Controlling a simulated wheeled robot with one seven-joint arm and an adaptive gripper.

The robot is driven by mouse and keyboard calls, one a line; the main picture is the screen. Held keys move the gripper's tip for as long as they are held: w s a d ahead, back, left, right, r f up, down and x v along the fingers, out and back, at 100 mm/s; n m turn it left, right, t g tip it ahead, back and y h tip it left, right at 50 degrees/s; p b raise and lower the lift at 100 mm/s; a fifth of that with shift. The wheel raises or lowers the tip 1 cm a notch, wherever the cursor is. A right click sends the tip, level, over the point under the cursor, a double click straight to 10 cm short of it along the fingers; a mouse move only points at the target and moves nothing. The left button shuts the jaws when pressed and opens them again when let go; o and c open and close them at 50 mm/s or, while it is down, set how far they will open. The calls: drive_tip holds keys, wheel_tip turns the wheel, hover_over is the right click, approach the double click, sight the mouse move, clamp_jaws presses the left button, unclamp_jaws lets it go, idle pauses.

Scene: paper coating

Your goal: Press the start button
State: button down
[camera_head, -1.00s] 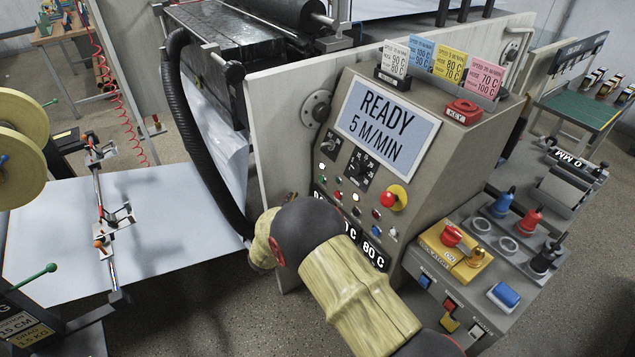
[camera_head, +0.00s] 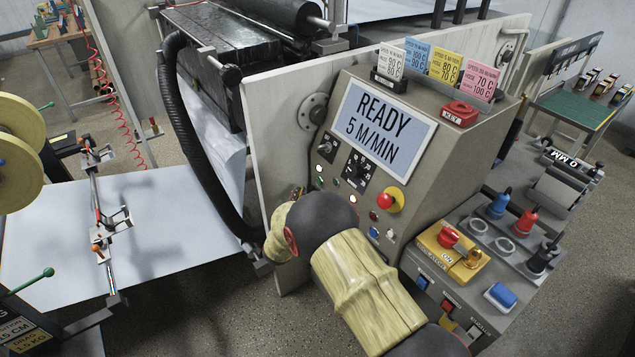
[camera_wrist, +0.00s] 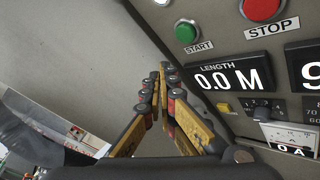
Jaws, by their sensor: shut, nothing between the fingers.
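The green start button (camera_wrist: 187,31), with a START label under it, is on the dark panel face at the top of the wrist view. My gripper (camera_wrist: 163,78) is shut and empty. Its fingertips are below and left of the button in that picture, near the panel's left edge; their distance to the panel is unclear. In the head view, my arm covers the lower left of the control console (camera_head: 445,140), hiding most of my gripper and the lower displays. The console screen (camera_head: 385,125) reads READY 5 M/MIN.
A red stop button (camera_wrist: 262,8) is right of the start button. Below them is a length display (camera_wrist: 232,77) reading 0.0 M. In the head view, a red emergency knob (camera_head: 385,200) is close above my arm. A black hose (camera_head: 200,165) hangs left of the console.

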sight(319, 181)
drive_tip(key=shift+w+d+b, duration=0.25)
drive_tip(key=shift+w+d, duration=0.3)
drive_tip(key=shift+d, duration=0.25)
drive_tip(key=shift+w+d+b, duration=0.2)
drive_tip(key=shift+w+d, duration=0.35)
drive_tip(key=shift+d, duration=0.25)
idle(0.3)
drive_tip(key=shift+w+d+b, duration=0.2)
drive_tip(key=shift+d+b, duration=0.15)
drive_tip(key=shift+d, duration=0.05)
